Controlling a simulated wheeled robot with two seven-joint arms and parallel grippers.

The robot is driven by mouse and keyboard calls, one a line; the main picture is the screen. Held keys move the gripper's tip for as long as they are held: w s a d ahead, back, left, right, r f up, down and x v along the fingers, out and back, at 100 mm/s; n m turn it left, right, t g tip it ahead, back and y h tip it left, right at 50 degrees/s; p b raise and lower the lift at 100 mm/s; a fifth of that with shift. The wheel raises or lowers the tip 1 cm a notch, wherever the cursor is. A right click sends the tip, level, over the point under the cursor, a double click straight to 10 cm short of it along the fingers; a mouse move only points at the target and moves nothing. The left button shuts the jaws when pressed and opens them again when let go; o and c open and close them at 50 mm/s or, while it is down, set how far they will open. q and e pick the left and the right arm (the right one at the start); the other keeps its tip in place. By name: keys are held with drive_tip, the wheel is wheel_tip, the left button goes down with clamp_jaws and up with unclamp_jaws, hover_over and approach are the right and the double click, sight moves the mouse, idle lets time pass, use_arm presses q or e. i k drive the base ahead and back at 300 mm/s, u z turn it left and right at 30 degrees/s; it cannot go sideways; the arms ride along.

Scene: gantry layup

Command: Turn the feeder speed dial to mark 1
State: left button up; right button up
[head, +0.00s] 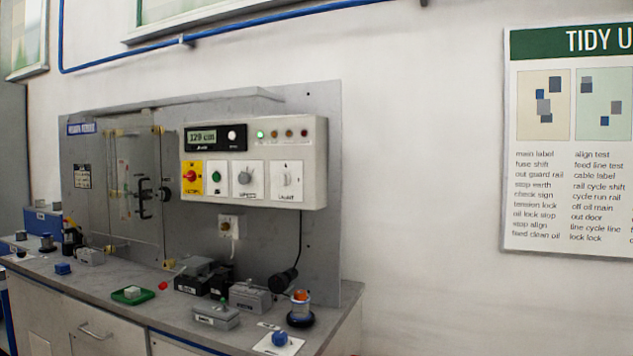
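A white control box (313,160) is mounted on a grey upright panel above the bench. On its face is a grey round dial (244,178) on a white plate with marks around it; it looks like the speed dial, but the label and its setting are too small to read. To its right is a pale switch (287,180) on another white plate. To its left are a green button (216,178) and a red knob (190,177) on a yellow plate. Neither of my grippers is in view.
A display (202,137) reads about 129 cm; a green lamp (261,134) is lit. The bench top (130,275) holds a green tray (133,296), grey and black blocks, and a blue knob (279,339) on a white plate. A black cable (297,250) hangs at the panel's right.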

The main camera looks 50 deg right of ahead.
sight(243, 177)
drive_tip(key=u, duration=0.35)
drive_tip(key=i, duration=2.9)
drive_tip(key=z, duration=1.6)
